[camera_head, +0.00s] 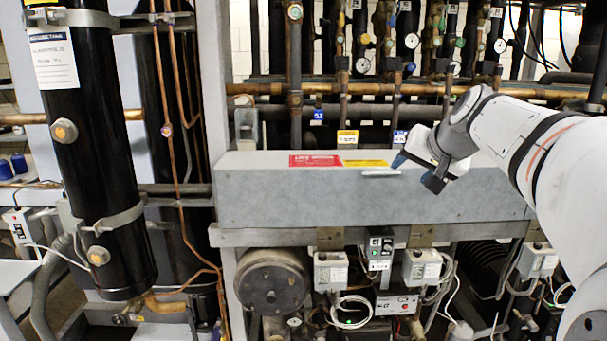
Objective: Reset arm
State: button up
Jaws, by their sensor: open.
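My white and black arm reaches in from the right edge. My gripper (417,172) is at its end, pointing down and to the left, in front of the right half of a long grey box (290,205). Its fingers, one with a blue tip, stand apart with nothing seen between them. I cannot tell whether the gripper touches the box.
A tall black cylinder (92,150) stands at the left, with copper pipes (170,125) beside it. Pipes and gauges (362,65) fill the space behind the grey box. Below it are a round motor end (271,285), small control boxes (330,270) and loose cables.

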jog(key=s+a+f+n+g+h+p, duration=0.1)
jog(key=s+a+f+n+g+p, duration=0.1)
jog(key=s+f, duration=0.7)
jog(key=s+a+f+n+g+h+p, duration=0.1)
jog(key=s+a+f+g+p, duration=0.3)
jog(key=s+f, duration=0.6)
jog(key=s+a+n+g, duration=0.1)
jog(key=s, duration=0.6)
jog(key=shift+s, duration=0.25)
dwell(2.1)
